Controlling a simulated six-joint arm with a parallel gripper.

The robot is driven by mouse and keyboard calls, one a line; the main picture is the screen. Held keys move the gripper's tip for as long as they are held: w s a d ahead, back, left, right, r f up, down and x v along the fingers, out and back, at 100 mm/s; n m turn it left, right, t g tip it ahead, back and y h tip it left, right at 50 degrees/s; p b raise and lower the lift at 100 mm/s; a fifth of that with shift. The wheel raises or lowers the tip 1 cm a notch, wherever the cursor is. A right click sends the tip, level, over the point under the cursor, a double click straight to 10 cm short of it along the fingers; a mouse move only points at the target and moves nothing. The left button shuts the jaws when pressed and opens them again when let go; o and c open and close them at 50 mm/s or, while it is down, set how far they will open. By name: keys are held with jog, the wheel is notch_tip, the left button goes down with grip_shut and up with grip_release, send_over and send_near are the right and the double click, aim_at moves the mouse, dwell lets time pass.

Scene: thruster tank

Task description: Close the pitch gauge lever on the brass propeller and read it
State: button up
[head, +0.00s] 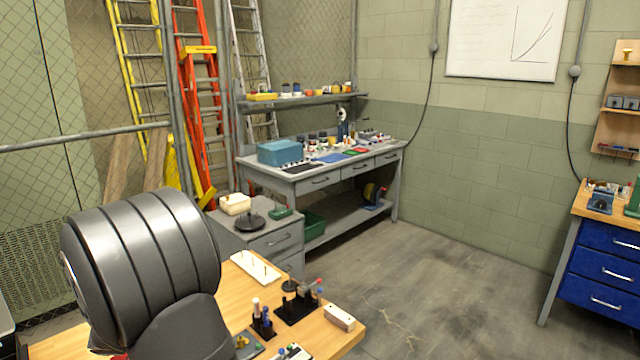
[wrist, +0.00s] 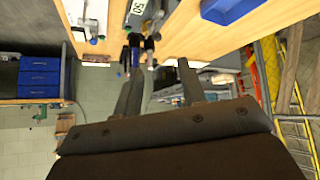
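I cannot make out a brass propeller or its pitch gauge for certain in either view; my own arm covers much of the bench in the head view. A small yellowish, brass-like part (head: 242,341) shows at the arm's right edge, too small to identify. A black fixture (head: 298,305) with a red-tipped rod stands on the wooden bench. My gripper (wrist: 159,72) shows in the wrist view with its two fingers apart and nothing between them. The gripper is hidden in the head view.
The wooden bench (head: 345,338) also holds a dark stand with upright marker-like items (head: 262,318), a white block (head: 339,317) and a white board with pegs (head: 255,267). A grey cabinet (head: 275,240) stands behind. The floor to the right is open.

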jog(key=x, duration=1.5)
jog(key=shift+w, duration=0.15)
jog(key=shift+w+d+g, duration=0.1)
jog(key=shift+d+g, duration=0.1)
jog(key=shift+g, duration=0.1)
jog(key=shift+w+d+f+m+g+y, duration=0.1)
jog(key=shift+w+d+m+g+y, duration=0.05)
jog(key=shift+g+y, duration=0.3)
jog(key=shift+w+d+f+m+g+y, duration=0.1)
jog(key=shift+w+m+g+y, duration=0.05)
jog(key=shift+g+y, duration=0.25)
jog(key=shift+w+d+g+y, duration=0.2)
jog(key=shift+g+y, duration=0.25)
jog(key=shift+y, duration=0.2)
jog(key=v, duration=1.1)
jog(key=shift+r, duration=0.25)
jog(key=shift+s, duration=0.1)
